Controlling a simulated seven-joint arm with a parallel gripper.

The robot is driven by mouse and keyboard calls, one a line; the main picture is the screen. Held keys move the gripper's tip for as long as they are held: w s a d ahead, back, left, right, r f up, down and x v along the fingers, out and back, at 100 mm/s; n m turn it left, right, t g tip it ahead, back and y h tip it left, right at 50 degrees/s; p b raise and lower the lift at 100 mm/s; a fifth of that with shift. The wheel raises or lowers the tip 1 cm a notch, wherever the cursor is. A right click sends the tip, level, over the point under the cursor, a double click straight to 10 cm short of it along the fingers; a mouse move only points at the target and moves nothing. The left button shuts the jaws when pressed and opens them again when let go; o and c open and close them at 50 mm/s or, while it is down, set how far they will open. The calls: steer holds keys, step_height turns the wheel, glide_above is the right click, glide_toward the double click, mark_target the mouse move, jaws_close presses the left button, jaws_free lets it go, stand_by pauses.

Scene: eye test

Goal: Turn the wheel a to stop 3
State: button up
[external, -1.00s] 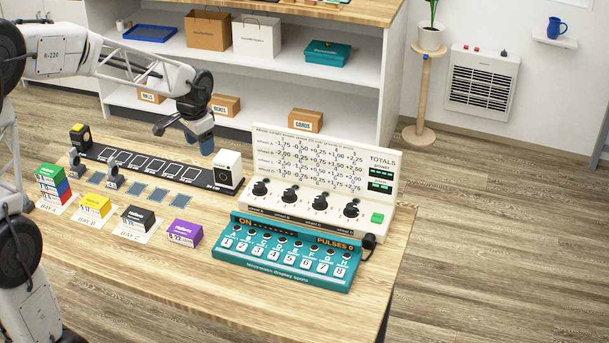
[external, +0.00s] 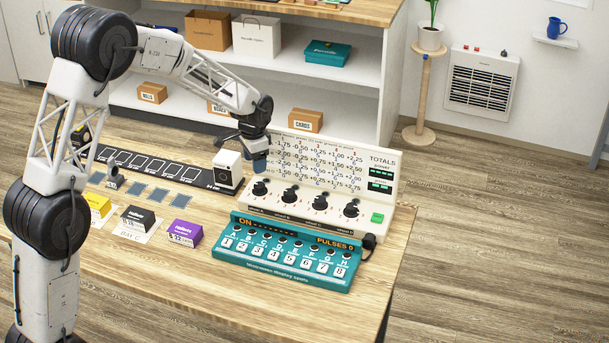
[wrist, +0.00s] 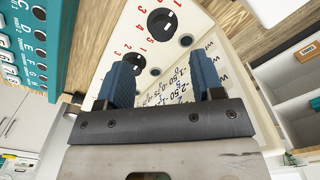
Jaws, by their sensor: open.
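The wheel panel (external: 328,180) is a cream console with a printed table of numbers and a row of black knobs. Wheel a (external: 260,188) is the leftmost black knob; its pointer setting is too small to read. My gripper (external: 256,166) hangs just above and behind wheel a in the external view, apart from it. In the wrist view my gripper (wrist: 165,78) is open and empty, its two blue fingers spread over the panel. Two black knobs show there, a near knob (wrist: 162,22) and a farther knob (wrist: 135,62) partly behind a finger; I cannot tell which is wheel a.
A teal keypad box (external: 285,255) stands in front of the panel. A white block (external: 227,168) stands left of the panel, close to my gripper. Yellow, black and purple boxes (external: 183,233) lie at the table's left. Bare table lies at the front.

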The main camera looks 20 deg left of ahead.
mark_target(259, 184)
steer(key=shift+w+d+f, duration=0.25)
steer(key=shift+w+f, duration=0.25)
steer(key=shift+f, duration=0.1)
steer(key=shift+f, duration=0.15)
steer(key=shift+f, duration=3.8)
steer(key=c, duration=0.9)
